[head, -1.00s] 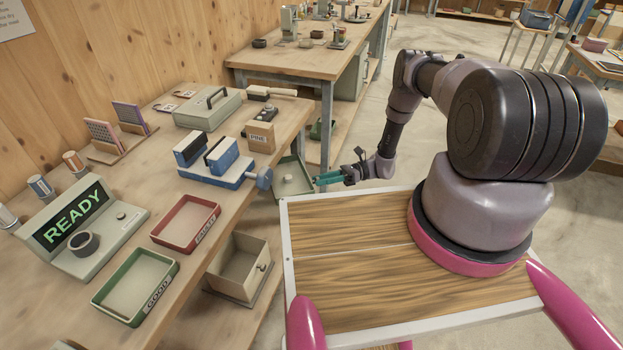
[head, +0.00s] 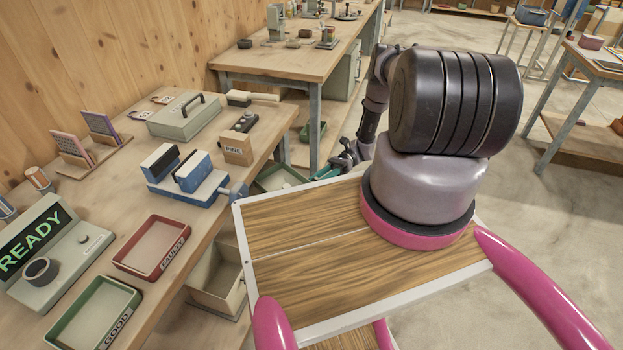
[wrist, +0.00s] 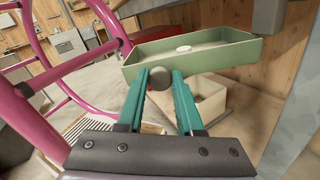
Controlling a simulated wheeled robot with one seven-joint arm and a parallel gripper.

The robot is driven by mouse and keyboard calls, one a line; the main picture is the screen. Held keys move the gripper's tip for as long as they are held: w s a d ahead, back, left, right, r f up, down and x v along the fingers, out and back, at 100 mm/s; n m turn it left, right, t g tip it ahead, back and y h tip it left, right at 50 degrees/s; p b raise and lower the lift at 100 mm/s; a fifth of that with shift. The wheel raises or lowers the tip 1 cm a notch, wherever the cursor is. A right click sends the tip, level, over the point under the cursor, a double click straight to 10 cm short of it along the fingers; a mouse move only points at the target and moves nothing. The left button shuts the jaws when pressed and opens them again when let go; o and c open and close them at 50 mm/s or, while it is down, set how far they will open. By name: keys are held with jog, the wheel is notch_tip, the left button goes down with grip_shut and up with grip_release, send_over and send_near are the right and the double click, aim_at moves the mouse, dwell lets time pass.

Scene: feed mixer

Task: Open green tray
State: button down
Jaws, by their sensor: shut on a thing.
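The green tray (head: 268,181) is a shallow open drawer sticking out from under the bench's right end. Its lower side is hidden behind my base top in the head view. In the wrist view the green tray (wrist: 205,62) spans the upper middle, with a small pale disc lying in it. Its round grey knob (wrist: 157,78) sits between the teal fingertips. My gripper (wrist: 157,82) is shut on this knob; its teal fingers (head: 327,172) show partly in the head view.
A beige drawer (head: 215,292) stands open below the bench. A green-rimmed GOOD tray (head: 70,318), a red FAULTY tray (head: 135,262), a blue vise (head: 212,188) and a PINE block (head: 237,150) sit on the bench.

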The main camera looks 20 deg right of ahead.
jog(key=shift+w+d+g, duration=0.2)
jog(key=shift+d+g, duration=0.05)
jog(key=shift+g, duration=0.05)
jog(key=shift+n+h, duration=0.3)
jog(key=shift+w, duration=0.1)
jog(key=c, duration=0.5)
grip_release()
jog(key=shift+c, duration=0.2)
jog(key=v, duration=1)
jog(key=shift+w+d, duration=0.2)
jog(key=shift+d, duration=0.15)
jog(key=shift+f, duration=0.1)
